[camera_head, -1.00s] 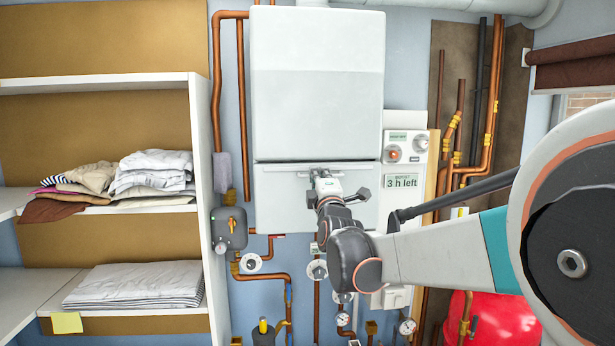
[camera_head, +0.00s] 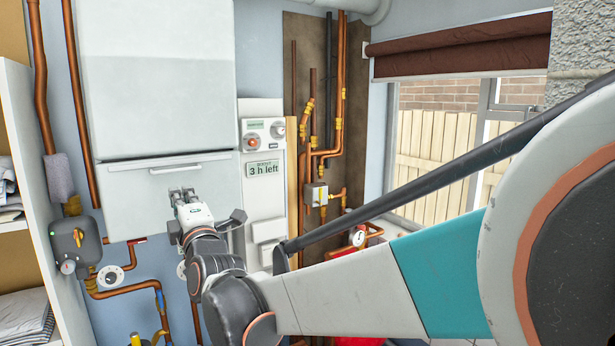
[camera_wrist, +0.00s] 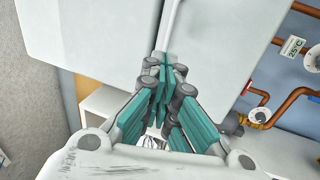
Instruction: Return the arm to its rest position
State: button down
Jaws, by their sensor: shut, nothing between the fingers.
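My arm reaches in from the right of the head view, with its large joint close to the camera. My gripper (camera_head: 184,192) is at the arm's far end, in front of the lower part of the white wall cabinet (camera_head: 160,75), below its horizontal handle (camera_head: 175,168). In the wrist view my gripper (camera_wrist: 166,72) has its teal-padded fingers together with nothing between them. The cabinet's white panels (camera_wrist: 215,50) fill the top of that view. Whether the fingertips touch the cabinet cannot be told.
Copper pipes and valves (camera_head: 100,285) run below the cabinet. A control panel (camera_head: 262,170) reading "3 h left" is right of it. Shelves with folded cloth (camera_head: 22,315) stand at the left edge. A window (camera_head: 450,130) with a brown blind is at the right.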

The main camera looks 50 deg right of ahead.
jog(key=s+a+f+m+g+y+b, duration=0.2)
jog(key=a+f+b, duration=0.1)
jog(key=f, duration=0.4)
jog(key=s+a+f+m+g+y+b, duration=0.1)
jog(key=s+a+f+b, duration=0.15)
jog(key=f, duration=0.35)
jog(key=s+a+f+m+g+y+b, duration=0.2)
jog(key=a+f+b, duration=0.2)
jog(key=f, duration=0.3)
jog(key=s+a+f+m+g+b, duration=0.1)
jog(key=s+f+m+g+b, duration=0.3)
jog(key=s+f, duration=0.6)
jog(key=s+a+f+m+g+b, duration=0.2)
jog(key=s+f+m+g+b, duration=0.2)
jog(key=s+f, duration=0.5)
notch_tip(320, 180, down, 7)
jog(key=m+b, duration=0.1)
jog(key=b, duration=0.1)
jog(key=shift+s+r+m+b, duration=0.2)
jog(key=shift+s+m+b, duration=0.2)
